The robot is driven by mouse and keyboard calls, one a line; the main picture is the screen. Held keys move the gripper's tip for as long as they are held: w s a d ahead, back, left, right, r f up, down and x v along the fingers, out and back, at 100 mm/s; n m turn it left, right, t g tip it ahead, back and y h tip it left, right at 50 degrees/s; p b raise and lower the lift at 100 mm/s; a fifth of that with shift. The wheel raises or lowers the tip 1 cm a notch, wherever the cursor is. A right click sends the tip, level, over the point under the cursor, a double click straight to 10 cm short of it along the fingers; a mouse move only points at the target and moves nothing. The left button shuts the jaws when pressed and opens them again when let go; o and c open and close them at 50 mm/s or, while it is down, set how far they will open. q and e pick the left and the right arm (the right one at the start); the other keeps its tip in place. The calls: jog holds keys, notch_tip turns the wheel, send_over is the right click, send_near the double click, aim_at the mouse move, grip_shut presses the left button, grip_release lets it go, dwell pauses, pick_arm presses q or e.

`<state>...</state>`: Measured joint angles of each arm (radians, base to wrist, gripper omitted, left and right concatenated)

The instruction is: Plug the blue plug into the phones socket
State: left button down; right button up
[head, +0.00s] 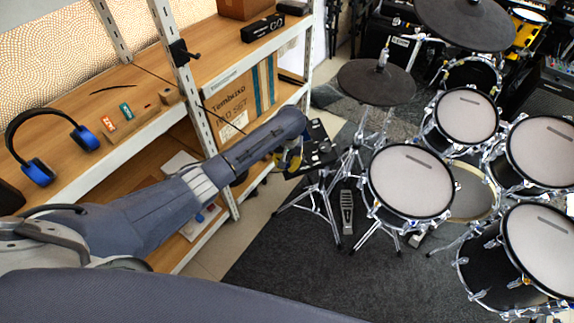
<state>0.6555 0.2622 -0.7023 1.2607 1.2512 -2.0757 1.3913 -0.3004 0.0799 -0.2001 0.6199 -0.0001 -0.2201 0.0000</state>
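My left arm reaches in from the left across the shelves. Its gripper (291,162) points down beside a black drum module (319,150) on a stand. The wrist covers much of the gripper, and its fingers are too small and hidden to tell whether they are open or shut. A bit of yellow shows at the gripper. I cannot make out the blue plug or the phones socket. Headphones with blue ear cups (39,172) lie on the wooden shelf at the left. My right gripper is not in view.
An electronic drum kit with a snare pad (411,181), several other pads and cymbals fills the right side. A shelf unit (150,70) with upright posts and boxes stands at the left. A pedal (346,212) sits on the dark carpet (300,262), whose front part is clear.

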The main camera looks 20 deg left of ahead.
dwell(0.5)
pick_arm(q)
notch_tip(320, 180, up, 19)
notch_tip(320, 180, down, 10)
jog(key=d+n+g+h, duration=0.1)
jog(key=d+n+g, duration=0.1)
jog(key=n, duration=0.2)
jog(key=shift+s+n+g+h, duration=0.2)
jog(key=shift+n+g+h, duration=0.1)
jog(key=shift+g, duration=0.1)
jog(key=shift+f, duration=0.1)
dwell(0.3)
jog(key=shift+w+a+f, duration=0.2)
jog(key=shift+w+f, duration=0.05)
jog(key=shift+f, duration=0.65)
jog(key=shift+w+a+f, duration=0.15)
jog(key=shift+w+f, duration=0.05)
jog(key=shift+f, duration=0.7)
jog(key=shift+w+a+f, duration=0.2)
jog(key=shift+w+f, duration=0.05)
jog(key=shift+f, duration=0.65)
jog(key=shift+w+a+f, duration=0.15)
jog(key=shift+f, duration=0.55)
jog(key=shift+w+a+f, duration=0.1)
jog(key=shift+w+f, duration=0.1)
jog(key=shift+f, duration=0.5)
jog(key=shift+w+a+f, duration=0.15)
jog(key=shift+f, duration=0.55)
